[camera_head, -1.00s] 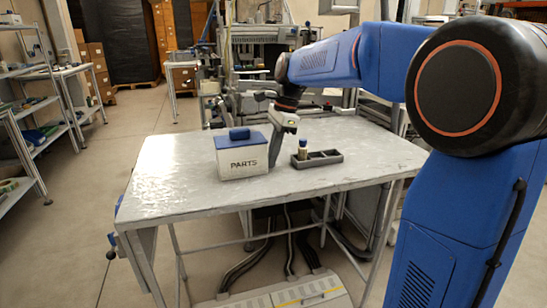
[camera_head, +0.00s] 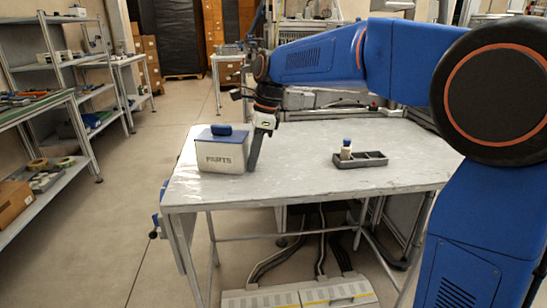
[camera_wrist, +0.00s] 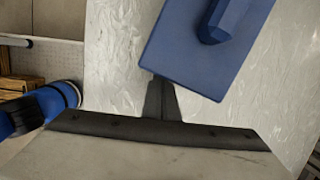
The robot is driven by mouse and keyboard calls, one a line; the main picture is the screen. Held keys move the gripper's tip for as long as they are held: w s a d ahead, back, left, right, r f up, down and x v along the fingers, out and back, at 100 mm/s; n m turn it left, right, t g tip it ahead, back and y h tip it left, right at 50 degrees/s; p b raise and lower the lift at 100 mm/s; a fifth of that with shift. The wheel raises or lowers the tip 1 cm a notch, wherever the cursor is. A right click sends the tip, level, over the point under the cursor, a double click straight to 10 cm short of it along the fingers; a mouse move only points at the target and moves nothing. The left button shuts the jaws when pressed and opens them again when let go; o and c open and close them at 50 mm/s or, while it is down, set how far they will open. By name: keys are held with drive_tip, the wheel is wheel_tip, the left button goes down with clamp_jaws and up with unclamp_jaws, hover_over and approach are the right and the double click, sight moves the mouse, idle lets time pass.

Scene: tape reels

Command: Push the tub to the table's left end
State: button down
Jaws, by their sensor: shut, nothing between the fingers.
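The tub (camera_head: 220,155) is white with a blue lid and the word PARTS on its front. It stands upright near the left end of the grey table (camera_head: 300,190). My gripper (camera_head: 252,168) is shut and empty, pointing down at the tub's right side, close against it. In the wrist view the blue lid (camera_wrist: 200,55) with its raised handle fills the upper middle. The shut fingers (camera_wrist: 160,100) show just below the lid's edge; the head view does not show clearly whether they touch the tub.
The table's left edge is close beyond the tub. Open floor (camera_head: 120,215) lies left of the table, with shelves (camera_head: 60,90) farther left.

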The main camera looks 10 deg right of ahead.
sight(230, 171)
drive_tip(key=a, duration=0.6)
drive_tip(key=shift+a, duration=0.1)
